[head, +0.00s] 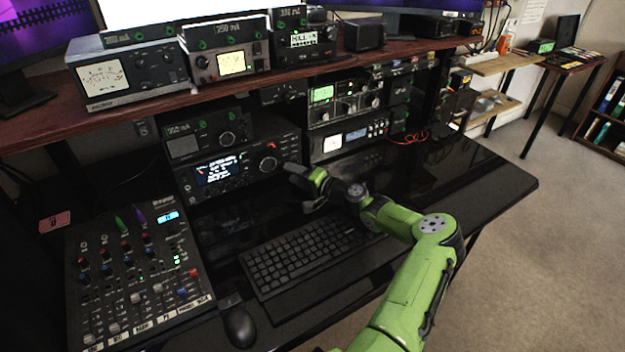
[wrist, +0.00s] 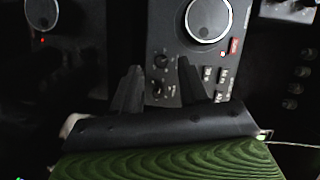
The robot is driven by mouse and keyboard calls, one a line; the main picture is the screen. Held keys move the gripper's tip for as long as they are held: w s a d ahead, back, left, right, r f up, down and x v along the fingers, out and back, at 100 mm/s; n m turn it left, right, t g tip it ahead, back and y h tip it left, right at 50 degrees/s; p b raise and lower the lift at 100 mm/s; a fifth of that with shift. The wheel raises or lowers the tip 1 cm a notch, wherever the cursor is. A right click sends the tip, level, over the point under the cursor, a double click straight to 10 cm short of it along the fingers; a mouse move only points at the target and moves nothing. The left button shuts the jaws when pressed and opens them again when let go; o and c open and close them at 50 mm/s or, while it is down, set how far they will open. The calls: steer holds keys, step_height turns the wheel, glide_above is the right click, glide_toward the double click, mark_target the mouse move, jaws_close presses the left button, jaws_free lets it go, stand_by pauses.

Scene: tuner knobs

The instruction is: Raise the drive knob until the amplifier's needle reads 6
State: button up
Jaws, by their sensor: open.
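My gripper (head: 298,188) is in front of the lower radio (head: 222,173), above the back of the desk. In the wrist view my gripper (wrist: 158,66) is open and empty. Its dark fingers point at a grey panel, with an upper small knob (wrist: 161,61) and a lower small knob (wrist: 157,86) showing between them. Contact cannot be told. A large light-ringed dial (wrist: 208,18) sits above. No label marks the drive knob. White needle meters show on the upper left unit (head: 102,77) and the lower right unit (head: 332,144); which is the amplifier, and the readings, cannot be told.
A keyboard (head: 303,254) lies below my gripper, with a mouse (head: 239,326) and a mixer (head: 135,270) to its left. The upper shelf (head: 290,79) overhangs the lower equipment. The desk's right side (head: 465,180) is clear.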

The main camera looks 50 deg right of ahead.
steer(key=s+p, duration=0.1)
steer(key=s, duration=0.3)
steer(key=s+r, duration=0.1)
steer(key=s, duration=0.4)
steer(key=s+d+p, duration=0.1)
steer(key=s, duration=0.3)
steer(key=shift+s+d+r+p, duration=0.1)
steer(key=shift+s+r+p, duration=0.1)
steer(key=shift+p, duration=0.15)
steer(key=shift+w, duration=0.1)
stand_by(0.8)
